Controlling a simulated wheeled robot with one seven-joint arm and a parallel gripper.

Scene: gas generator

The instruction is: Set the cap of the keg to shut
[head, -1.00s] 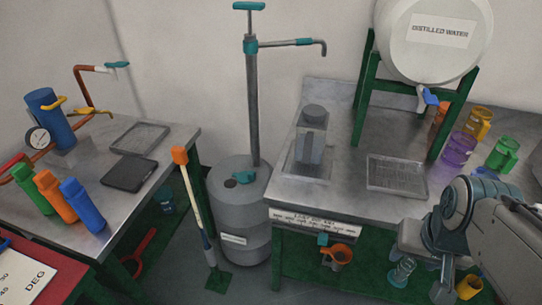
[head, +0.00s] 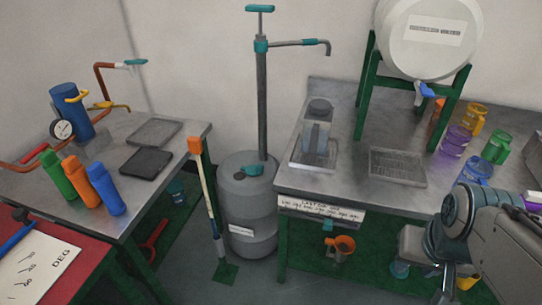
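The keg (head: 247,215) is a grey ribbed drum on the floor between the two benches, with a tall pump pipe rising from its top. A teal cap (head: 252,170) shows on its top, in front of the pipe. A dark round spot, which looks like an uncovered opening, lies just left of the cap. The cap seems to stand beside it rather than over it. My gripper (head: 436,250) is at the lower right, in front of the right bench and well away from the keg. Its fingers are not clear, so I cannot tell whether it is open.
An orange-topped pole (head: 207,200) stands upright just left of the keg. The right bench (head: 345,180) and left bench (head: 60,195) flank the keg, with a narrow floor gap between them. A pump spout (head: 305,42) reaches right above it. A red-topped board (head: 45,265) is at lower left.

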